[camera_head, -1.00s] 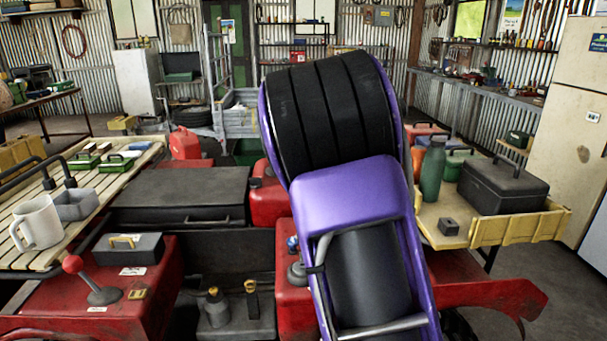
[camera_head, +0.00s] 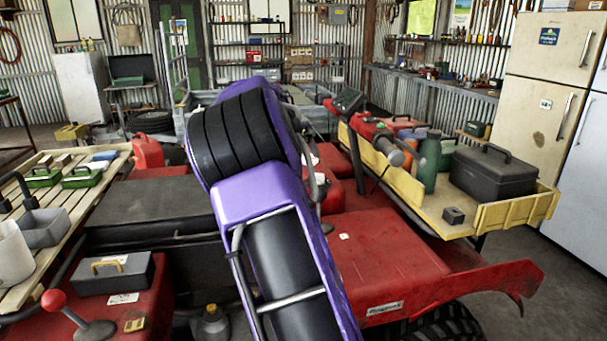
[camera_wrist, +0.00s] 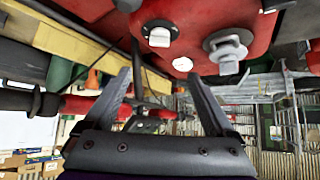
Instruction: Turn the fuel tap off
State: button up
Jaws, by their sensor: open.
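In the wrist view the underside of a red tank or body panel (camera_wrist: 200,18) fills the top. Two fittings sit on it: a pale knob (camera_wrist: 158,36) and a grey winged fitting (camera_wrist: 227,48). A small white disc (camera_wrist: 182,64) lies between them. I cannot tell for sure which of these is the fuel tap, or how it is turned. My gripper (camera_wrist: 160,75) is open, its two fingers apart with nothing between them. The fittings appear beyond the fingertips, with no contact visible. In the head view my arm hides the gripper.
The quad's handlebar (camera_head: 375,130) stands right of my arm, with a red fender (camera_head: 395,260) below. A yellow-edged tray holds a dark toolbox (camera_head: 493,172) and a green bottle (camera_head: 430,162). A slatted rack (camera_head: 75,205) is at left. Open floor shows at far right.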

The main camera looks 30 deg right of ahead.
aim_at(318, 174)
jog(key=x, duration=1.7)
jog(key=shift+d+f, duration=0.1)
jog(key=shift+d, duration=0.05)
jog(key=c, duration=1.4)
jog(key=shift+n, duration=0.3)
jog(key=n+t+y, duration=0.2)
jog(key=n, duration=0.1)
jog(key=shift+s+d, duration=0.15)
jog(key=shift+d, duration=0.1)
jog(key=shift+n+t+y, duration=0.5)
jog(key=shift+n+y, duration=0.8)
jog(key=shift+n, duration=0.5)
